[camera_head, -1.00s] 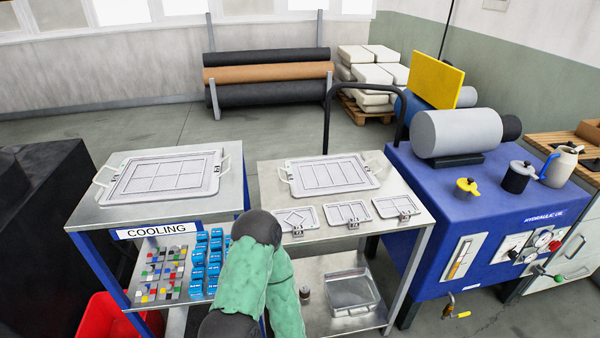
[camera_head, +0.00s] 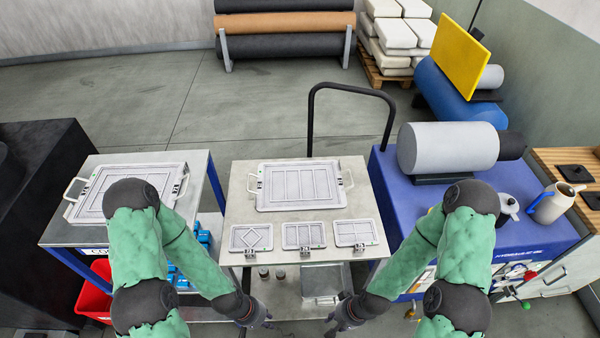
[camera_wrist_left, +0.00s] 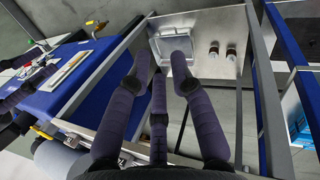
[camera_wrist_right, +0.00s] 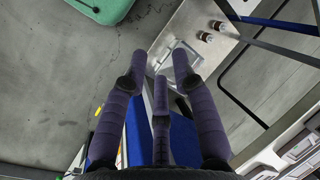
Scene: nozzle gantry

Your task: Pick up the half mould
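A large pale rectangular mould plate (camera_head: 300,203) with a handle at each end lies flat on the middle cart. Three small hinged mould plates lie in a row in front of it: left (camera_head: 250,250), middle (camera_head: 303,247) and right (camera_head: 355,245). Another large handled mould plate (camera_head: 127,173) lies on the COOLING table, partly behind my left arm. I cannot tell which one is the half mould. My left gripper (camera_head: 262,318) and right gripper (camera_head: 342,318) are low, before the cart's front edge. Their fingers are spread and empty in the left wrist view (camera_wrist_left: 160,65) and right wrist view (camera_wrist_right: 161,65).
The middle cart's top (camera_head: 238,205) has a dark push handle (camera_head: 350,88) behind it. Its lower shelf holds a metal tray (camera_wrist_left: 172,48) and two small bottles. A blue hydraulic unit (camera_head: 385,175) stands close right. A red bin (camera_head: 93,300) is at lower left.

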